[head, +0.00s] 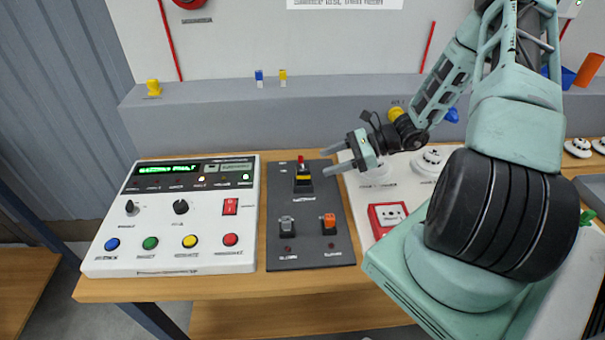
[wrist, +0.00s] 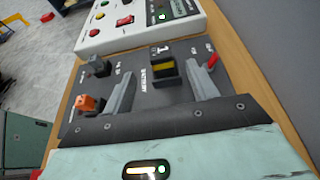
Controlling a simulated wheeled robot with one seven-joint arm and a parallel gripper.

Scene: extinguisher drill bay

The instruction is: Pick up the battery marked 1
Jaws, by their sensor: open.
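A dark block with a yellow band (head: 303,180) stands on the dark grey panel (head: 283,245), behind the grey and orange switches. In the wrist view the same block (wrist: 165,72) has a white "1" mark at its top and lettering beside it that seems to read "BATTERY"; I take it as the battery marked 1. My gripper (head: 326,164) is open and empty, to the right of the block in the head view. In the wrist view my gripper (wrist: 158,68) has its fingertips on either side of the block in the picture; contact cannot be told.
A red lever (head: 300,162) stands just behind the block. A grey switch (head: 287,226) and an orange switch (head: 329,224) are in front. A white control box (head: 175,262) is on the left. A red box (head: 386,218) is on the right. A grey ledge (head: 220,105) runs behind.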

